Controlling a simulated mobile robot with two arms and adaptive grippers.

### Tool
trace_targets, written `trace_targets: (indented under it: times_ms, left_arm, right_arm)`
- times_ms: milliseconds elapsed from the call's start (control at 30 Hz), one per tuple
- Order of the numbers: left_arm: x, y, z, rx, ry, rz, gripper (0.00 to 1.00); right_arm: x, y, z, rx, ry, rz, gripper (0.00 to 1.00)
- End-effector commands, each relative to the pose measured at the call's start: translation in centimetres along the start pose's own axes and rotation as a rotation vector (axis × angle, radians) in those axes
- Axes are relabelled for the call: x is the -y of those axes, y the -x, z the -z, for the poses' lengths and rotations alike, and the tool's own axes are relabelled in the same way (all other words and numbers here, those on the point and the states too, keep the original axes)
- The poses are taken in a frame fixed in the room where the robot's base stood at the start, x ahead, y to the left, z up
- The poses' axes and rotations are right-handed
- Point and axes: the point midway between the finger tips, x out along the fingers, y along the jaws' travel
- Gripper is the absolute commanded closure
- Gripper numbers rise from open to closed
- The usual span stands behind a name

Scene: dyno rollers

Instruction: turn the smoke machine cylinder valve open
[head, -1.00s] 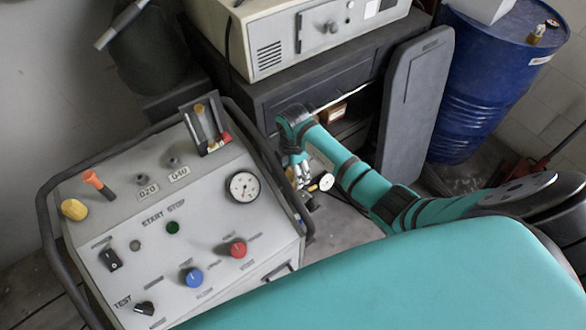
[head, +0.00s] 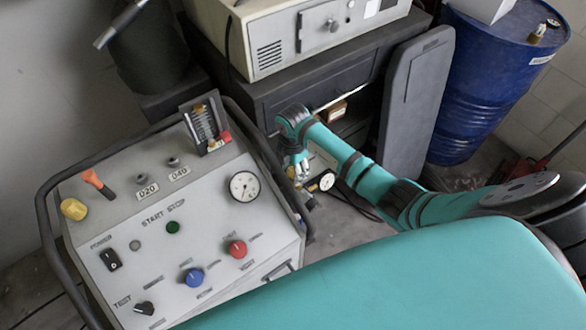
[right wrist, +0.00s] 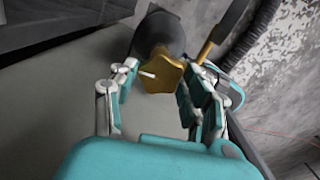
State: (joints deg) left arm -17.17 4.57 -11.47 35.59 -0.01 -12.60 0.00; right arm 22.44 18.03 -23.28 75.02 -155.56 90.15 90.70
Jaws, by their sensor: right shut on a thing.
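The cylinder valve has a brass, star-shaped handwheel (right wrist: 160,72) with a white mark on it, in the middle of the right wrist view. A dark rounded body (right wrist: 160,32) lies behind it. My right gripper (right wrist: 158,85) is shut on the handwheel, with one finger on each side. In the head view my right gripper (head: 300,167) reaches down beside the grey console, next to a small round gauge (head: 327,181). The handwheel is hidden there behind the gripper and wrist. My left gripper is not in view.
The grey control console (head: 215,210) with its tubular frame stands left of the gripper. A dark cabinet (head: 300,85) carries a beige machine (head: 270,45) behind it.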

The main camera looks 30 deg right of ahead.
Motion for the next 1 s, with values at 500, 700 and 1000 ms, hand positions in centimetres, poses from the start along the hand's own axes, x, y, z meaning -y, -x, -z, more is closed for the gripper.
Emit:
trace_targets:
  times_ms: [500, 700, 1000]
  left_arm:
    - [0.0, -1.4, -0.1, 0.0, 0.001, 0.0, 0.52]
    - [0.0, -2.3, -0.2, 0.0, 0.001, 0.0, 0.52]
    - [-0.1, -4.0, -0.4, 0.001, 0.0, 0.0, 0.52]
  right_arm:
    - [0.0, -0.1, -0.2, 0.004, 0.469, 0.001, 0.84]
    - [-0.1, -0.1, -0.2, 0.004, 0.66, 0.0, 0.84]
    - [-0.1, -0.2, -0.2, 0.005, 0.944, 0.0, 0.84]
